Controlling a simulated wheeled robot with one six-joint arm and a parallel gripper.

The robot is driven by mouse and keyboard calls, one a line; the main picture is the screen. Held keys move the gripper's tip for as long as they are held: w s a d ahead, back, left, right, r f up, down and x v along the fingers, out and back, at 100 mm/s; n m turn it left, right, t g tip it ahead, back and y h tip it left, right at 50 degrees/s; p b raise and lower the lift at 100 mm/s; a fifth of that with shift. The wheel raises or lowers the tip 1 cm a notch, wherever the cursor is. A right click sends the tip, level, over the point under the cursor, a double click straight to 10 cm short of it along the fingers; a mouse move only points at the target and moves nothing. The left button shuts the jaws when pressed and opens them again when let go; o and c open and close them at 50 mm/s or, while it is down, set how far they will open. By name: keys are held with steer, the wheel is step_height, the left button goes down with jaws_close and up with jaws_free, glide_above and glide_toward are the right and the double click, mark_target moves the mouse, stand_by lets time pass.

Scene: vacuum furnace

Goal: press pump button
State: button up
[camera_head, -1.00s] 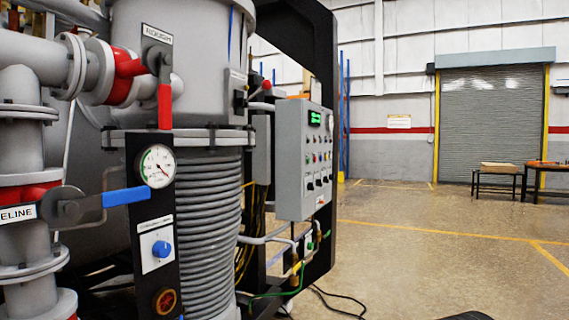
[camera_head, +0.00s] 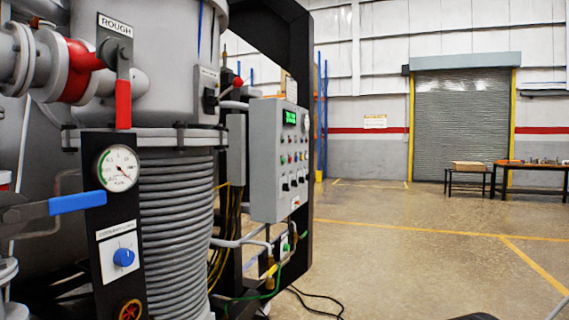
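A grey control box (camera_head: 279,160) is mounted on the black frame to the right of the ribbed furnace column. It has a green-lit display (camera_head: 290,118) and rows of small coloured buttons and black switches (camera_head: 293,158). Which of these is the pump button cannot be told at this size. My gripper is not in view. A dark rounded shape at the bottom edge cannot be made out.
A black panel with a gauge (camera_head: 118,168) and blue knob (camera_head: 123,257) stands at the left, with a blue-handled lever (camera_head: 77,203) and red-handled lever (camera_head: 123,104). Cables (camera_head: 315,303) lie near the frame. Open floor (camera_head: 400,255) spreads right; tables (camera_head: 530,167) stand far back.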

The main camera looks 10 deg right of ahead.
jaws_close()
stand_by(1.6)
